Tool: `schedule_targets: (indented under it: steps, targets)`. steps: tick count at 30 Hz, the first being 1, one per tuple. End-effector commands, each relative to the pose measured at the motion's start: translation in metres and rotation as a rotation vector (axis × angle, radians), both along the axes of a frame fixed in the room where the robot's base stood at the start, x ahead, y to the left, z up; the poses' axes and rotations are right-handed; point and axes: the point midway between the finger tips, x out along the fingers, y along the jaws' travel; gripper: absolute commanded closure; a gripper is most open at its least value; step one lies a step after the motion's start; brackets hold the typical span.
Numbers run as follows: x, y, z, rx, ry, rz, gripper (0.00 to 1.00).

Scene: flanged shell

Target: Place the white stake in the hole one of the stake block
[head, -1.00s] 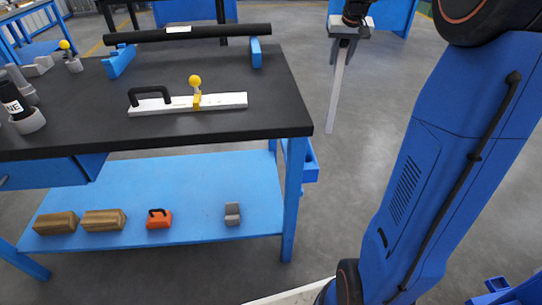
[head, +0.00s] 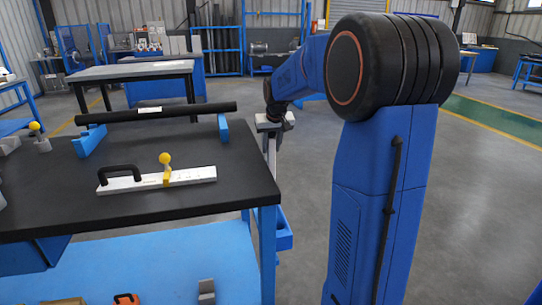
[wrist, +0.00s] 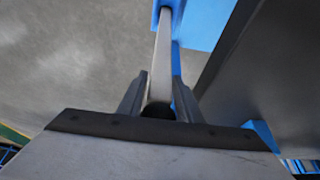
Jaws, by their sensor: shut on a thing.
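My gripper (head: 272,128) is shut on the white stake (head: 271,158), which hangs down from it beside the right edge of the black-topped workbench. In the wrist view the two dark fingers (wrist: 158,100) close around the stake (wrist: 162,50), which points away from the camera. Its far end lies in front of a blue part in that picture; I cannot tell whether they touch. I cannot make out a stake block with holes in either current view.
The workbench (head: 245,187) stands to the left, with a white bar (head: 200,176) and a black roller (head: 155,113) on two blue supports on top. A blue bin (head: 284,238) sits at the bench's right side. Open grey floor (head: 460,200) lies to the right.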

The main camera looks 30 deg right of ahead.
Motion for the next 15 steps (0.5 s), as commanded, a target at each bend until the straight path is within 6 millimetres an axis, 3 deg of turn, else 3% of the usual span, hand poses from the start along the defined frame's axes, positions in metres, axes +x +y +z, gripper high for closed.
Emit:
schedule_targets:
  steps: [10,15]
  targets:
    - [0.000,0.000,-0.033,0.000,-0.001,0.000,1.00]
    - [0.000,0.000,-0.036,-0.001,-0.002,0.000,1.00]
